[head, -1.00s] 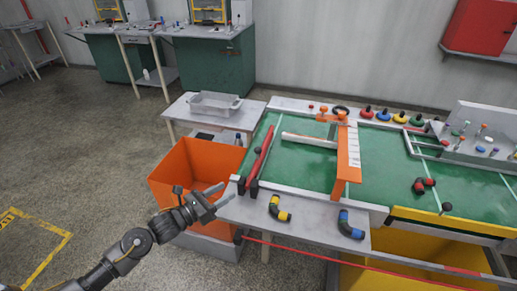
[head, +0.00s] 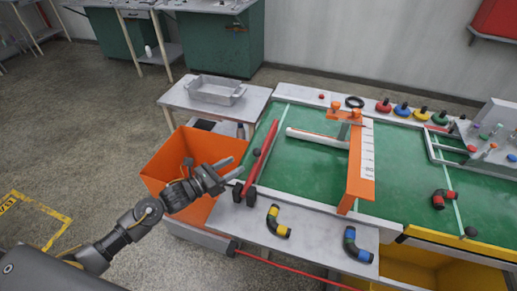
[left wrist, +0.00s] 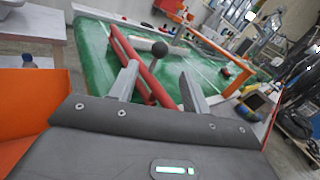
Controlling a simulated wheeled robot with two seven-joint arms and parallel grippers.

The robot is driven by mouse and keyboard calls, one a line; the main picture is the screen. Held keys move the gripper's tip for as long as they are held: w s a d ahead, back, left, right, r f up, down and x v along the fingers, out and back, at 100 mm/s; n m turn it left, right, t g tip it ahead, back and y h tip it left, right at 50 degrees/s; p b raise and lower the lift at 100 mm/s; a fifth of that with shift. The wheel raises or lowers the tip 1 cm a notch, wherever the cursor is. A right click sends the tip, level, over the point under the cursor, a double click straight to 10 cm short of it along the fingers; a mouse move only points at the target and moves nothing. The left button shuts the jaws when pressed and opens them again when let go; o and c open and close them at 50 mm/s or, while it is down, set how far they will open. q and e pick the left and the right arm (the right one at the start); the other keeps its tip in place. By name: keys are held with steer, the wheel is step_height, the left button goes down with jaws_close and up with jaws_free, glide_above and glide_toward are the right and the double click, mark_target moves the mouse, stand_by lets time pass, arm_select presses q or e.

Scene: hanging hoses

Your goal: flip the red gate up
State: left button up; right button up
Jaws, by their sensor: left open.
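My right gripper is not in view.
An orange bin (head: 160,165) stands below my left gripper. A yellow-black elbow hose (head: 276,222) and a blue-yellow one (head: 356,245) lie on the table's grey front ledge. An orange ruler-marked bridge (head: 361,175) crosses the green surface. A grey tray (head: 215,91) sits on a side table.

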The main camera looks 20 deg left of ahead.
mark_target(254, 152)
arm_select(q)
steer(key=shift+r+p+x, duration=0.2)
steer(key=shift+p+x, duration=0.15)
steer(key=shift+x, duration=0.85)
steer(key=p+x, duration=0.1)
steer(key=x, duration=0.6)
steer(key=shift+f+p, duration=0.1)
steer(key=shift+p, duration=0.2)
steer(key=shift+w+d+f, duration=0.15)
steer(key=shift+w+d, duration=0.2)
steer(key=shift+w, duration=0.1)
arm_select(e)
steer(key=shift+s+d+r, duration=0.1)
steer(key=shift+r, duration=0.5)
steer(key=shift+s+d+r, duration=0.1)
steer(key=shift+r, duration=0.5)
arm_select(q)
jaws_close()
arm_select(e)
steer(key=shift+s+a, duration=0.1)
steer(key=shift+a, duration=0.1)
